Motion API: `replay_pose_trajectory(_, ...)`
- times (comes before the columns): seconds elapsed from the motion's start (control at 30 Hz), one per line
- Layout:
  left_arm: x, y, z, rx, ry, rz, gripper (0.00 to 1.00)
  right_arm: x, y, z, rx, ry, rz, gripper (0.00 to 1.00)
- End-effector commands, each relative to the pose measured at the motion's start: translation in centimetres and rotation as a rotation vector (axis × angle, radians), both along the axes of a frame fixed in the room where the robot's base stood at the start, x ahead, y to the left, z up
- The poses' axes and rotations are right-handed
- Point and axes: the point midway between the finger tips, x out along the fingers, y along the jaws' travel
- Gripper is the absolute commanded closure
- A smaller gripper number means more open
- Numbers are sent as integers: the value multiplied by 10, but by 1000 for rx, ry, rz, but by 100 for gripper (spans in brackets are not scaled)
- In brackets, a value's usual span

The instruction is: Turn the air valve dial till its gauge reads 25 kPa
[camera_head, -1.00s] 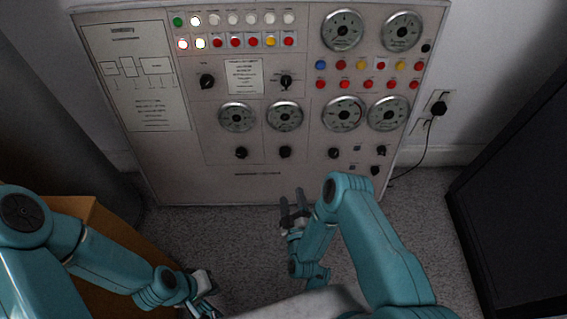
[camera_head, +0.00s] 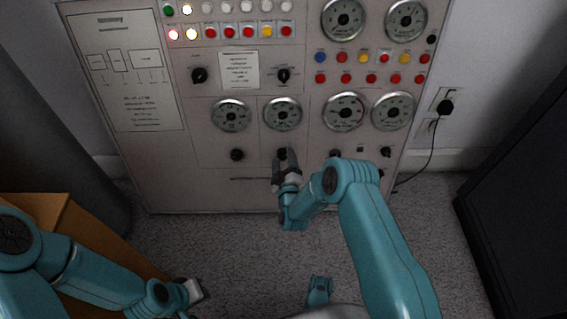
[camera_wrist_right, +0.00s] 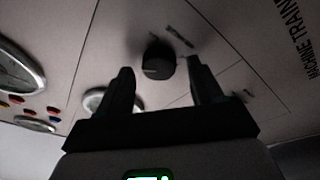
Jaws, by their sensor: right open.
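A black dial (camera_head: 282,153) sits on the grey control panel below a round gauge (camera_head: 282,114). The labels are too small to read, so I cannot tell if this is the air valve dial, and the gauge's reading is unclear. My right gripper (camera_head: 284,165) is open at this dial. In the right wrist view a black dial (camera_wrist_right: 158,62) lies between the two spread fingers (camera_wrist_right: 161,76), with a gap on each side. My left gripper (camera_head: 192,291) is low at the left, away from the panel; its jaws are not clear.
Another black dial (camera_head: 237,155) is left of my right gripper, and one more (camera_head: 335,154) is to its right. Rows of coloured buttons and lamps fill the panel top. A wooden box (camera_head: 30,200) stands at left, a dark cabinet (camera_head: 520,200) at right.

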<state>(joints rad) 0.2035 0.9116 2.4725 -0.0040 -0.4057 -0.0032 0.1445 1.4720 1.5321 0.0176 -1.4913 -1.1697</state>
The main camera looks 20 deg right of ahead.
Motion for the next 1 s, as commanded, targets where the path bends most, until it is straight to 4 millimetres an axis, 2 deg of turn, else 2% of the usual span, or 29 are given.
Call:
replay_pose_trajectory(0.23, 1, 0, 0, 1, -2, 0, 100, 1, 0, 1, 0, -1, -1, 34)
replay_pose_trajectory(0.27, 1, 0, 0, 0, -1, -1, 100, 1, 0, 1, 0, -1, -1, 38)
replay_pose_trajectory(0.4, 0, 0, 0, 0, -1, -1, 100, 1, 0, 1, 0, -1, -1, 83)
replay_pose_trajectory(0.43, 0, 0, 0, 0, -1, -1, 100, 1, 0, 1, 0, -1, -1, 90)
replay_pose_trajectory(0.73, 0, 0, 0, 0, 0, 0, 100, 1, -1, 1, -23, 6, 4, 90)
replay_pose_trajectory(1.0, -1, 0, 1, -1, 3, -1, 100, 1, -2, 1, -161, 45, 32, 90)
